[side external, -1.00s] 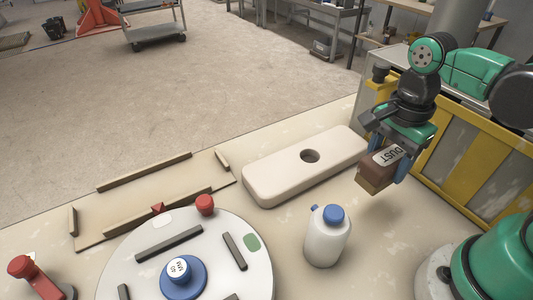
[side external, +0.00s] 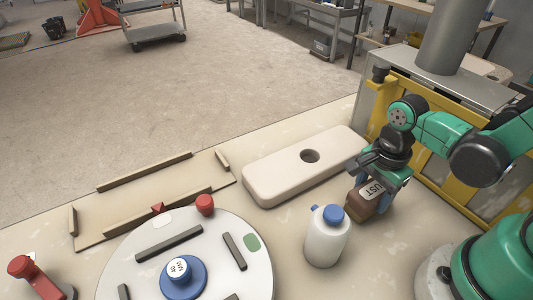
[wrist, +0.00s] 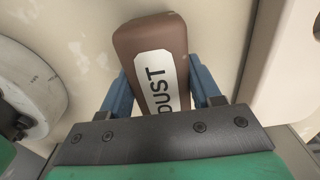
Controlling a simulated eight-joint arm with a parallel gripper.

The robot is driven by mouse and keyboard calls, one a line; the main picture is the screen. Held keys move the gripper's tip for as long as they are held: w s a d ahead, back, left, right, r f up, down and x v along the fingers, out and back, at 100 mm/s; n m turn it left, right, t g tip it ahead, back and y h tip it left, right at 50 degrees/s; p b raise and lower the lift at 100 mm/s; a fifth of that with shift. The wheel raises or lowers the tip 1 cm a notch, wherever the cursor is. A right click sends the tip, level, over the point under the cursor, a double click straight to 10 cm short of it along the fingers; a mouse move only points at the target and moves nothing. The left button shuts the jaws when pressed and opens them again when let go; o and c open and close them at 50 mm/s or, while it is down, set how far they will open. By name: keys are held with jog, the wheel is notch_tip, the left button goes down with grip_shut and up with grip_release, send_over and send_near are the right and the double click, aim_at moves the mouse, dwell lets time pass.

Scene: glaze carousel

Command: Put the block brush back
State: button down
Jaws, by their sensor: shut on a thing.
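The block brush (side external: 361,208) is brown with a white label reading "DUST". In the side view it is low over the table, just right of and behind the white bottle. My gripper (side external: 377,194) is shut on the brush, with one blue finger on each side of it. In the wrist view the brush (wrist: 147,35) extends beyond the fingers (wrist: 162,93), slightly tilted, with its label showing. Its underside is hidden, so I cannot tell whether it touches the table.
The white bottle with a blue cap (side external: 327,238) stands close to the brush. A long cream block with a hole (side external: 280,174) lies behind. A round white turntable (side external: 215,267) and a wood-railed board (side external: 125,222) are at left. A yellow-framed cabinet (side external: 450,190) bounds the right.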

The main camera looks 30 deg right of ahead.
aim_at(374, 189)
jog(key=shift+f, duration=0.15)
jog(key=shift+c, duration=0.8)
grip_release()
notch_tip(374, 189, up, 12)
jog(key=w+n+t, duration=0.2)
jog(key=n, duration=0.4)
jog(key=w+n+t, duration=0.1)
jog(key=n+t, duration=0.1)
jog(key=n, duration=0.4)
jog(key=w+n+t, duration=0.2)
jog(key=n+t, duration=0.1)
jog(key=n, duration=0.3)
jog(key=shift+w, duration=0.35)
